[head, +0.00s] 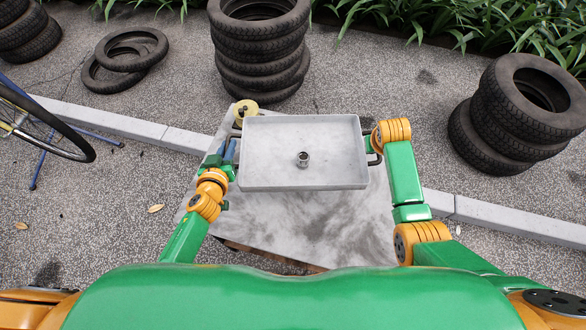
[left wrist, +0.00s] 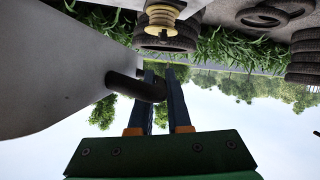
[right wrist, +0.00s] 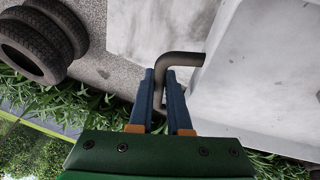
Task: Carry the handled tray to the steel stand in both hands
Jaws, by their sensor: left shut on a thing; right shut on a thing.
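The pale grey handled tray (head: 270,174) is in the middle of the head view, looking about level, with a small metal nut-like piece (head: 302,158) on its floor. My left gripper (head: 230,152) is shut on the tray's left dark handle (left wrist: 138,86). My right gripper (head: 372,144) is shut on the right dark handle (right wrist: 182,58); its fingers are mostly hidden in the head view but show in the right wrist view (right wrist: 162,82). A smudged grey flat top (head: 330,225), perhaps the steel stand, lies beneath the tray. Whether they touch is unclear.
A yellow spool-like piece (head: 245,109) sits by the tray's far left corner. Tyre stacks stand behind (head: 260,50) and at right (head: 520,110). A bicycle wheel (head: 40,130) is at left. A pale kerb (head: 130,125) crosses the gravelly ground.

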